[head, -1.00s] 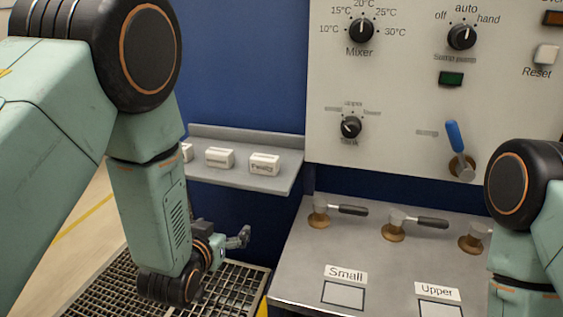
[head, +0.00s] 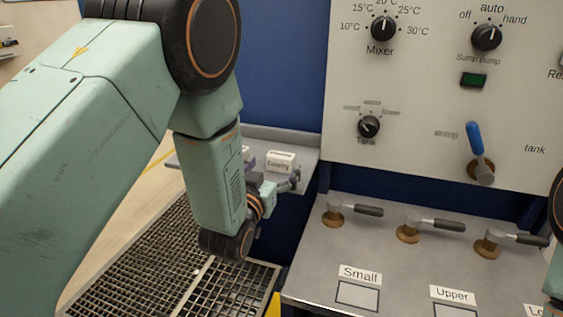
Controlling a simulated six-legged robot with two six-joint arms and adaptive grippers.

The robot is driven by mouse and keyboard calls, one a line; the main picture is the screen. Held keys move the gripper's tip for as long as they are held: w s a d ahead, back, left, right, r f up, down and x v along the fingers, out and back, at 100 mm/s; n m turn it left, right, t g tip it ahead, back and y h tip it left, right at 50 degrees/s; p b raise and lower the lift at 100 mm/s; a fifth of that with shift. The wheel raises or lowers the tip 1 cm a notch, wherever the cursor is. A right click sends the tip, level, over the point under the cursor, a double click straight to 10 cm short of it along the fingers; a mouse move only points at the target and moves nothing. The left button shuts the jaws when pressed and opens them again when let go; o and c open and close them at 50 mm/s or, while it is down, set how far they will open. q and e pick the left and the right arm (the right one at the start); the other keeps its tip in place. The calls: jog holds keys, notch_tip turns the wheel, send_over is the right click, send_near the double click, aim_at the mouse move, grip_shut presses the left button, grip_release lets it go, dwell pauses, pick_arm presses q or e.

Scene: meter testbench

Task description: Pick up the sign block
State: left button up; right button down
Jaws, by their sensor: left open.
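A white sign block (head: 281,162) with small dark lettering, hard to read, stands on the grey shelf (head: 307,152) near its right end. Another pale block (head: 248,154) is just to its left, mostly hidden behind my left arm. My left gripper (head: 294,181) is open at the shelf's front edge, just below and in front of the right block in the picture. I cannot tell whether it touches the block or shelf. Nothing shows between its fingers. My right gripper is not in view; only part of my right arm shows at the right edge.
A grey bench with several valve handles (head: 440,224) and labelled squares (head: 357,293) stands at the right. Above it is a control panel (head: 430,110) with knobs and a blue lever (head: 475,140). A floor grating (head: 150,270) lies below my left arm.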

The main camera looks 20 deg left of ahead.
aim_at(278, 158)
pick_arm(q)
jog(key=shift+w, duration=2.75)
jog(key=shift+d+r, duration=0.1)
jog(key=shift+d, duration=0.05)
jog(key=shift+c, duration=0.3)
jog(key=c, duration=1)
jog(key=shift+c, duration=1)
